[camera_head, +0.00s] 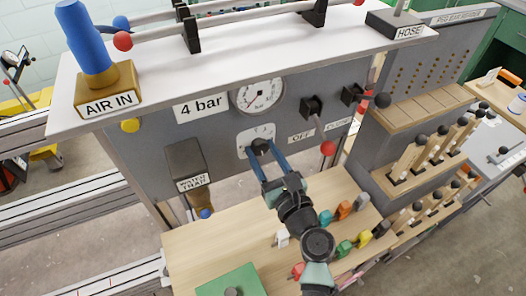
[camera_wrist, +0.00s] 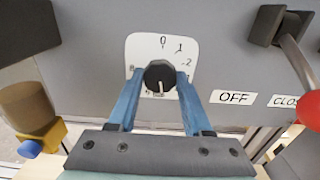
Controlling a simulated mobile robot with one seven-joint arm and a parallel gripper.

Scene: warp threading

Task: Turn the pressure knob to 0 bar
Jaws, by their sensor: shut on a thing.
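The black pressure knob (camera_wrist: 159,77) sits on a white dial plate (camera_wrist: 135,50) on the grey panel. The plate shows 0 at the top, then 1 and 2 to the right; lower marks are partly hidden. The knob's pale pointer line points downward, away from the 0. The blue fingers of my gripper (camera_wrist: 161,80) are shut on the knob from both sides. In the head view my gripper (camera_head: 262,156) reaches the knob (camera_head: 259,146) from below.
A lever with a red ball (camera_head: 328,148) sticks out right of the knob, near the OFF label (camera_wrist: 235,97). A water trap (camera_head: 186,160) hangs at left. Several coloured pieces lie on the wooden shelf (camera_head: 200,245) below. Wooden racks with black-knobbed handles stand at right.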

